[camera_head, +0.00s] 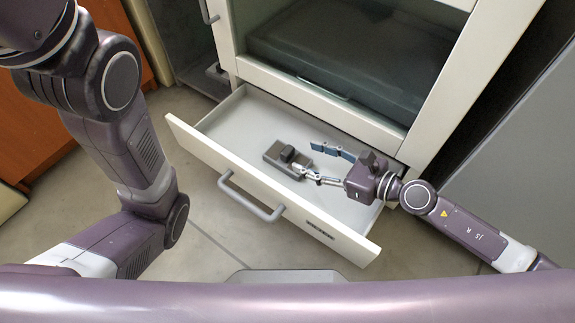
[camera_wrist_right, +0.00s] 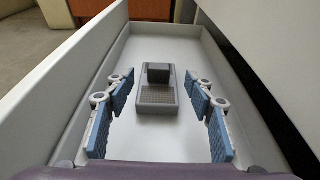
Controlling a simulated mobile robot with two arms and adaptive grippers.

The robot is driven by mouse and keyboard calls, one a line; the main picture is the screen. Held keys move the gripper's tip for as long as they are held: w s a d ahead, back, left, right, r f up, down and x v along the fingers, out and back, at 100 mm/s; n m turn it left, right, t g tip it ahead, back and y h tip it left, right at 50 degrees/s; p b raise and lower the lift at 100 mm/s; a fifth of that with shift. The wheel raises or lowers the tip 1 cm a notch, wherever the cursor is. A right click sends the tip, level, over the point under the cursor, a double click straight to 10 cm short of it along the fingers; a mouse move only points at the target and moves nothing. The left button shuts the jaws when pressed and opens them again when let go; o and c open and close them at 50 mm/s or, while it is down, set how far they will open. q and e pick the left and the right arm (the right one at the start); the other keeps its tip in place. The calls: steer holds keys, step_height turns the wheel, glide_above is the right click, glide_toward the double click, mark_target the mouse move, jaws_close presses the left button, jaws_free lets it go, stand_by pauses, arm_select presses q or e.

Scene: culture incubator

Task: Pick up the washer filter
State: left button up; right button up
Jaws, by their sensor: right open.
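The washer filter is a dark grey block with a raised knob (camera_head: 287,158), lying flat in the open drawer (camera_head: 225,128). In the right wrist view the filter (camera_wrist_right: 157,97) lies ahead on the drawer floor, between the lines of the fingers and apart from them. My right gripper (camera_head: 322,164) is open and empty, reaching into the drawer from the right, with its fingertips close to the filter. The right wrist view shows its two blue-padded fingers (camera_wrist_right: 160,88) spread wide. My left arm comes in at the left; its gripper is out of the picture.
The drawer's front panel with its bar handle (camera_head: 250,198) stands toward me. Drawer walls (camera_wrist_right: 75,75) flank the right gripper. The white cabinet (camera_head: 300,95) with a dark glass front rises behind. The drawer floor around the filter is clear.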

mark_target(289, 151)
steer(key=b+x, duration=0.1)
steer(key=x, duration=0.6)
steer(key=shift+w+a+f, duration=0.15)
steer(key=shift+a+f, duration=0.1)
steer(key=shift+a, duration=0.05)
steer(key=shift+c, duration=0.2)
jaws_close()
